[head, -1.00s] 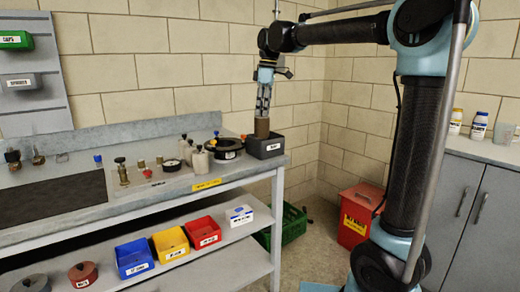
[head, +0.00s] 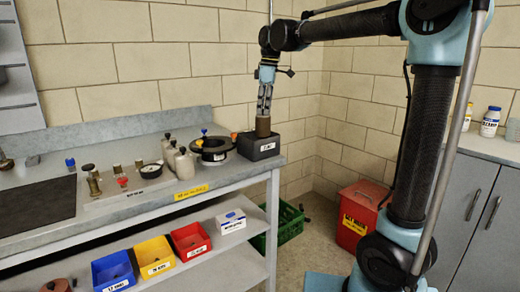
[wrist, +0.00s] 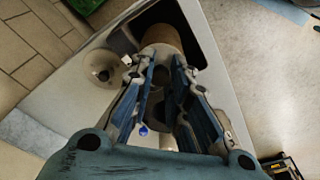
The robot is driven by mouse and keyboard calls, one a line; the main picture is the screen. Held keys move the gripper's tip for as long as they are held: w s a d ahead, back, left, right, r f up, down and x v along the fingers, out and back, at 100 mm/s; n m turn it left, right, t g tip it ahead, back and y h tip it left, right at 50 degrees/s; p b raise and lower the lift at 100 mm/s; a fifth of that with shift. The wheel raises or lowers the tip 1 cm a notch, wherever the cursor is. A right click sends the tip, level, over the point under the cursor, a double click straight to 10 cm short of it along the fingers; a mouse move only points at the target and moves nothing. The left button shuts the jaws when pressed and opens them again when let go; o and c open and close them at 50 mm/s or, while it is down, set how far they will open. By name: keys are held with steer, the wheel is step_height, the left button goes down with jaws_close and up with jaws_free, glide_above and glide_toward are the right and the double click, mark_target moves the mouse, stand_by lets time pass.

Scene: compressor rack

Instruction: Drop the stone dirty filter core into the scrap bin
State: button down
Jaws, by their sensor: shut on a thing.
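The filter core (head: 263,127) is a brown upright cylinder. My gripper (head: 264,112) is shut on its upper end and points down. In the wrist view the core (wrist: 164,38) shows beyond my fingertips (wrist: 164,66), against the dark opening of a bin. That bin (head: 259,148) is a small dark grey open box with a white label at the right end of the bench, which I take for the scrap bin.
Blue, yellow and red trays (head: 190,240) line the shelf below. A red bin (head: 357,215) and a green crate (head: 287,225) stand on the floor.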

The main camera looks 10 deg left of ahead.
steer(key=shift+s+a+f, duration=0.1)
steer(key=shift+f, duration=1.3)
steer(key=c, duration=1.5)
jaws_free()
steer(key=shift+o, duration=0.2)
steer(key=shift+r, duration=0.1)
step_height(320, 180, up, 12)
steer(key=d, duration=0.1)
steer(key=shift+d, duration=0.25)
steer(key=shift+f, duration=0.2)
